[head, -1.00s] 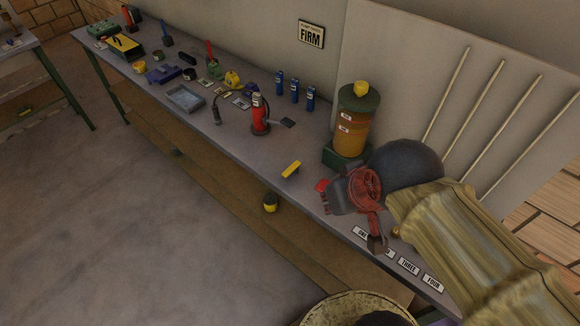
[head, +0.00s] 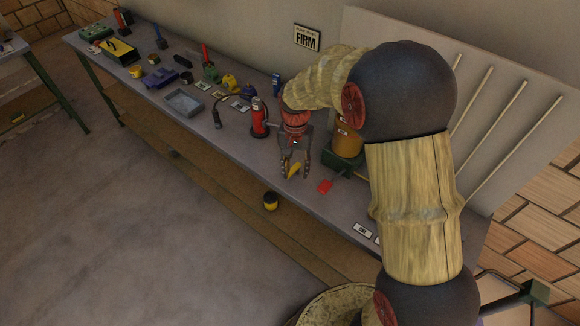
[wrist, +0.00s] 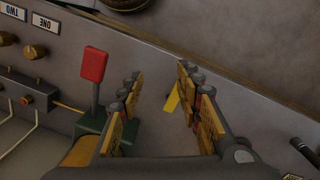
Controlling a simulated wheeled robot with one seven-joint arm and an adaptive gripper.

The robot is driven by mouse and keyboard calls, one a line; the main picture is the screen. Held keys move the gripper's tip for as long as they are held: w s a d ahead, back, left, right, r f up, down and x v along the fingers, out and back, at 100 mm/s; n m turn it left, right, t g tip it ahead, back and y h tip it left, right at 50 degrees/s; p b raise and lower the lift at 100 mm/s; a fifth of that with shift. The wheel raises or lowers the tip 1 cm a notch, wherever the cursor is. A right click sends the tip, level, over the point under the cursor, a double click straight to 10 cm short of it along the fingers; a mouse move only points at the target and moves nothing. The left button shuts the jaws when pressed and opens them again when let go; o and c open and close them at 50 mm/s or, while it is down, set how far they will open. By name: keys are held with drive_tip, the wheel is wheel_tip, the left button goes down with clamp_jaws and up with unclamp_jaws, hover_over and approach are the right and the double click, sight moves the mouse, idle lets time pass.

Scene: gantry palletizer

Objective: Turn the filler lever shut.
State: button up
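The filler shows as an amber tank (head: 347,142) on a green base (head: 343,162), partly hidden behind my arm in the head view. A red paddle lever (head: 325,187) sticks out from the base toward the table's front edge. In the wrist view the red paddle (wrist: 94,65) stands on a dark stem left of my fingers, beside the green base (wrist: 122,134). My gripper (head: 295,175) points down over the table, left of the lever and apart from it. Its fingers (wrist: 160,82) are spread, with a small yellow piece (wrist: 172,101) visible between them; I cannot tell any contact.
A red bottle with a hose (head: 258,118) stands close left of my gripper. Number labels (wrist: 30,18) and a panel with brass knobs (wrist: 34,52) lie beyond the lever. A grey tray (head: 183,102) is farther left. Floor in front is mostly clear.

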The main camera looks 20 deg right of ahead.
sight(293, 171)
drive_tip(key=w+m, duration=0.1)
drive_tip(key=w, duration=0.1)
drive_tip(key=w+m, duration=0.1)
drive_tip(key=w, duration=0.1)
drive_tip(key=w+m, duration=0.1)
drive_tip(key=w, duration=0.1)
drive_tip(key=shift+w+a+r+m+t, duration=0.1)
drive_tip(key=shift+r+m+t, duration=0.2)
drive_tip(key=shift+t, duration=0.1)
drive_tip(key=shift+m, duration=0.5)
drive_tip(key=shift+f+b, duration=0.5)
drive_tip(key=shift+f, duration=3.4)
clamp_jaws()
